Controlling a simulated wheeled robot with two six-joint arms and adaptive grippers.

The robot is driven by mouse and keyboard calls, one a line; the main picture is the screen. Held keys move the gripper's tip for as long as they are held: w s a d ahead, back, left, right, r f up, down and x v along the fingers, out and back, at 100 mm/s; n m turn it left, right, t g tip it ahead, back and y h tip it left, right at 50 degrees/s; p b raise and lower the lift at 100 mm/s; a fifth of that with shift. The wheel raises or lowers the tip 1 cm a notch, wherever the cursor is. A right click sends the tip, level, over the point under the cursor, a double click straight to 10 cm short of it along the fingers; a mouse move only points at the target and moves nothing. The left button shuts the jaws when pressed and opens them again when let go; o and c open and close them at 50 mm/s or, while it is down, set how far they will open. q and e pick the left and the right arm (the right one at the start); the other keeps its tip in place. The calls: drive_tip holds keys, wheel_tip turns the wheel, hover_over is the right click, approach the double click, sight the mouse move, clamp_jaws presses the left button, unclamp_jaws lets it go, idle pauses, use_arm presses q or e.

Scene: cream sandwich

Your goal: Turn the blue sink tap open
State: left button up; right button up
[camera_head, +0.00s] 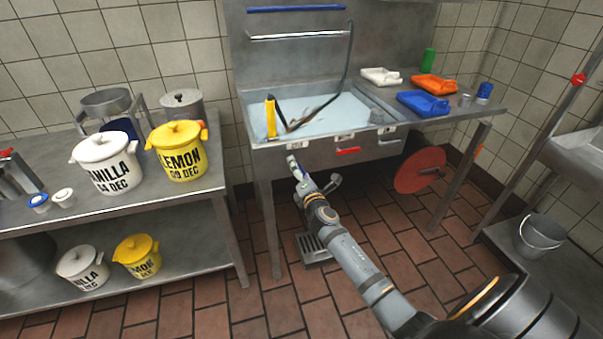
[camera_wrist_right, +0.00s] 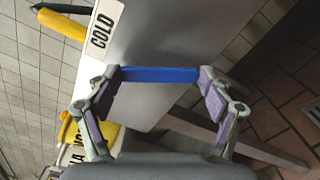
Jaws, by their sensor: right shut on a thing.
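The blue tap handle (camera_wrist_right: 160,75) is a short flat bar on the sink front beside the COLD label (camera_wrist_right: 103,30). It spans between the two fingertips of my right gripper (camera_wrist_right: 160,80), which is shut on its ends. In the head view my right gripper (camera_head: 296,168) reaches the left part of the sink's front edge. The handle is hidden behind the gripper there. The sink (camera_head: 290,146) is steel with pale water in it. A red tap handle (camera_head: 348,151) sits further right on the front. My left gripper is not in view.
A yellow-handled tool (camera_head: 270,117) leans at the sink's left corner. White, orange and blue trays lie on the right drainboard (camera_head: 450,112). A red disc (camera_head: 420,170) is below it. A yellow LEMON tub (camera_head: 178,152) stands on the left table.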

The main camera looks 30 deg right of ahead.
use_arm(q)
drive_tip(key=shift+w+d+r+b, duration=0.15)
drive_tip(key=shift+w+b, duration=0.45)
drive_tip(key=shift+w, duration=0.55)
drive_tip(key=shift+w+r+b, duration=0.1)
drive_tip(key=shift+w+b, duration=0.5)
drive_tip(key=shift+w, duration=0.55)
use_arm(e)
drive_tip(key=shift+w+a+f+m, duration=0.1)
drive_tip(key=shift+a+m, duration=0.15)
drive_tip(key=shift+m, duration=0.75)
drive_tip(key=shift+w+a+f+m, duration=0.1)
drive_tip(key=shift+a+m, duration=0.2)
drive_tip(key=shift+m, duration=0.7)
drive_tip(key=shift+a+f+m, duration=0.1)
drive_tip(key=shift+a+m, duration=0.15)
drive_tip(key=shift+m, duration=0.75)
drive_tip(key=o, duration=1.6)
drive_tip(key=shift+r, duration=0.1)
drive_tip(key=v, duration=1.2)
